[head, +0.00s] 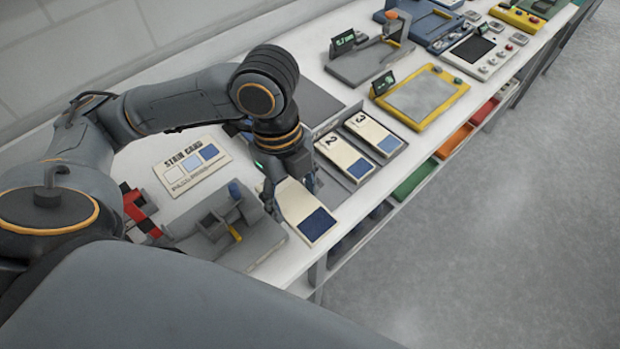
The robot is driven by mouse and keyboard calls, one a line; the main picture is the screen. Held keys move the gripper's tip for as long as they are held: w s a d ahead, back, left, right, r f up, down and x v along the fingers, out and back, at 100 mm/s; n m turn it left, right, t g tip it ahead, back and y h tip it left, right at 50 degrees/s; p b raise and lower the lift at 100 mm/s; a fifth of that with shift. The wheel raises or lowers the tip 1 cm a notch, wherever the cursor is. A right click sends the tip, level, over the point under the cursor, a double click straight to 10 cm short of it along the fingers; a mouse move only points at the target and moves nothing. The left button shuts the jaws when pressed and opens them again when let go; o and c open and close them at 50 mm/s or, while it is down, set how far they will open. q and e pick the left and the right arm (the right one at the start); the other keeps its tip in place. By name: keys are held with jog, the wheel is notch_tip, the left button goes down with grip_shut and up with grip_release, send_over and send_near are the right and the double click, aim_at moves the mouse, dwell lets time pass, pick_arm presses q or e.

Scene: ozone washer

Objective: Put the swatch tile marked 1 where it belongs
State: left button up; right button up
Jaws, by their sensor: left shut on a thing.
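My left gripper (291,188) points down and is shut on a cream swatch tile (297,203) with a dark blue square at its near end. The gripper covers the tile's far end, so no number shows on it. The held tile is left of and nearer than a grey tray (373,187), close to the table's front edge. In the tray, tile 2 (336,147) and tile 3 (367,127) lie side by side, each with a blue square. The gripper hides the tray's left part. My right gripper is not in view.
A stain card (192,165) lies flat on the white table, left of my gripper. A grey fixture (222,232) with a yellow part stands left of the held tile. A yellow-framed tray (421,97) is right of the tiles. Coloured bins (415,180) sit below the table edge.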

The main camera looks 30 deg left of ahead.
pick_arm(q)
jog(key=w+a+f, duration=0.1)
jog(key=w+f, duration=0.2)
jog(key=w, duration=0.1)
jog(key=w+a+f+p, duration=0.1)
jog(key=w+f, duration=0.2)
jog(key=w, duration=0.1)
jog(key=w+a+f+p, duration=0.1)
jog(key=w+f, duration=0.2)
jog(key=w, duration=0.1)
jog(key=shift+a, duration=0.35)
jog(key=f, duration=0.1)
jog(key=f+p, duration=0.1)
jog(key=f, duration=0.1)
jog(key=shift+w+a+p, duration=0.1)
jog(key=shift+w+p, duration=0.15)
jog(key=shift+p, duration=0.1)
jog(key=shift+f, duration=0.35)
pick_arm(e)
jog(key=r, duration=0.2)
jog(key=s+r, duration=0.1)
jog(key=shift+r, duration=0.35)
pick_arm(q)
jog(key=shift+f, duration=0.1)
jog(key=o, duration=1.3)
jog(key=shift+c, duration=0.2)
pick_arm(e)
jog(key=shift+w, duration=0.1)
